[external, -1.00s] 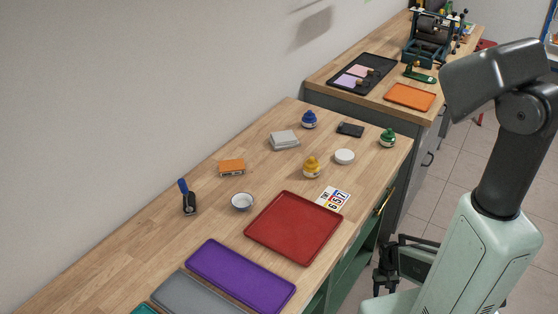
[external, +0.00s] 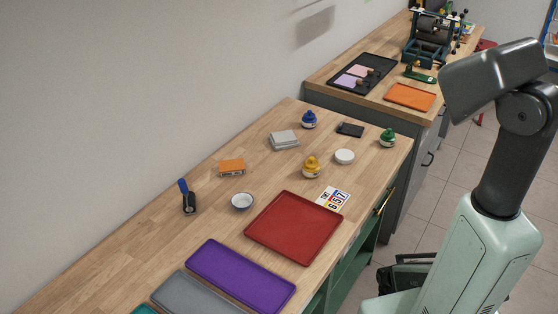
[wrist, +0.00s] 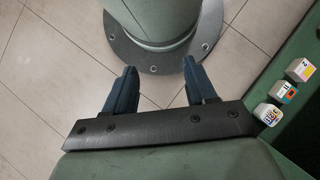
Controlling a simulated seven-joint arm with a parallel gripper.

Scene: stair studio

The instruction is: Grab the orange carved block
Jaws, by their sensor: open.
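The orange carved block (external: 232,167) lies on the wooden bench near the wall, between the blue-handled brayer and the grey stack. It is not in the wrist view. My gripper shows in the wrist view (wrist: 158,82) with its two dark blue fingers apart and nothing between them. It hangs over the tiled floor, beside my round base plate. In the external view only a dark part of it (external: 402,277) shows low beside the bench's front, far from the block; its fingers cannot be made out there.
Around the block stand a small bowl (external: 242,202), a brayer (external: 187,197), a grey stack (external: 284,140) and a yellow ink jar (external: 311,167). Red (external: 293,228) and purple (external: 240,275) trays lie nearer the front. Small labelled boxes (wrist: 284,92) sit at the wrist view's right.

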